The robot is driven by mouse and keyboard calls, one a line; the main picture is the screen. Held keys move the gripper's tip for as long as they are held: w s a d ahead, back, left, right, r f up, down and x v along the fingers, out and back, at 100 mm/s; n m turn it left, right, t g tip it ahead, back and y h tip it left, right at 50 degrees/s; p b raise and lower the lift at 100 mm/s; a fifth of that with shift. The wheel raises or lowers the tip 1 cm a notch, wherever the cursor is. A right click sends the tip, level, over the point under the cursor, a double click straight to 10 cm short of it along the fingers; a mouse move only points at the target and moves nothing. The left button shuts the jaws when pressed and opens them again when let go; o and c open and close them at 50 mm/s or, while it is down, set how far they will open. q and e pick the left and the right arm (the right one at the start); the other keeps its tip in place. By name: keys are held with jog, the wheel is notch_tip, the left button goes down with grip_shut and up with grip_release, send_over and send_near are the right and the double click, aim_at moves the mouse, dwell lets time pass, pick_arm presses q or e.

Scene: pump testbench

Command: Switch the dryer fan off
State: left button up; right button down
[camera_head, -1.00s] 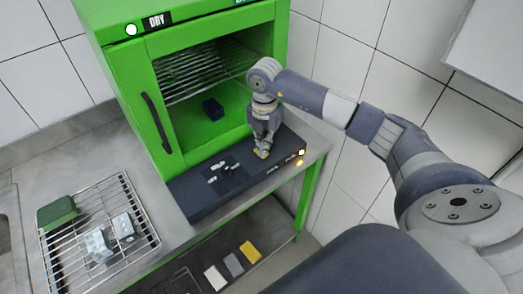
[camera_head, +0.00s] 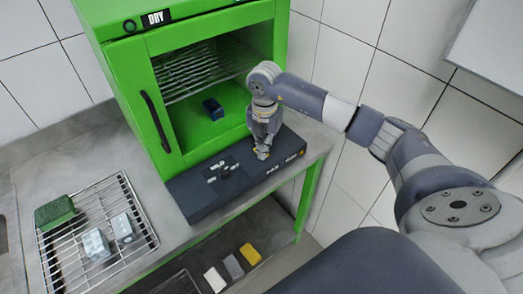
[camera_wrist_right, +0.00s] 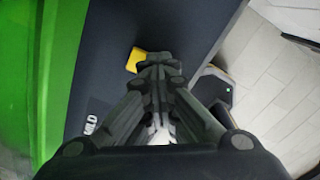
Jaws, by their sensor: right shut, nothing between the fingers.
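The green dryer (camera_head: 125,85) stands on the bench with its "DRY" label at the top. The round lamp (camera_head: 130,26) beside the label is dark. A dark control panel (camera_head: 190,200) runs along the front of the dryer. My right gripper (camera_head: 262,152) points down at the panel, shut and empty. In the right wrist view its fingertips (camera_wrist_right: 160,66) are at or beside a yellow switch (camera_wrist_right: 140,60); I cannot tell if they touch. The fingers hide part of the switch. My left gripper is not in view.
A dark blue block (camera_head: 213,109) sits inside the open dryer. A wire rack (camera_head: 75,250) on the bench at left holds a green sponge (camera_head: 55,212) and pale blue blocks (camera_head: 96,243). Yellow, grey and white pieces lie on the lower shelf (camera_head: 200,250). Tiled wall stands behind.

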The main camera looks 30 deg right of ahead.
jog(key=shift+s+f, duration=0.1)
jog(key=shift+r+p, duration=0.75)
jog(key=shift+r, duration=0.1)
jog(key=shift+r+p, duration=1.75)
jog(key=shift+r, duration=0.9)
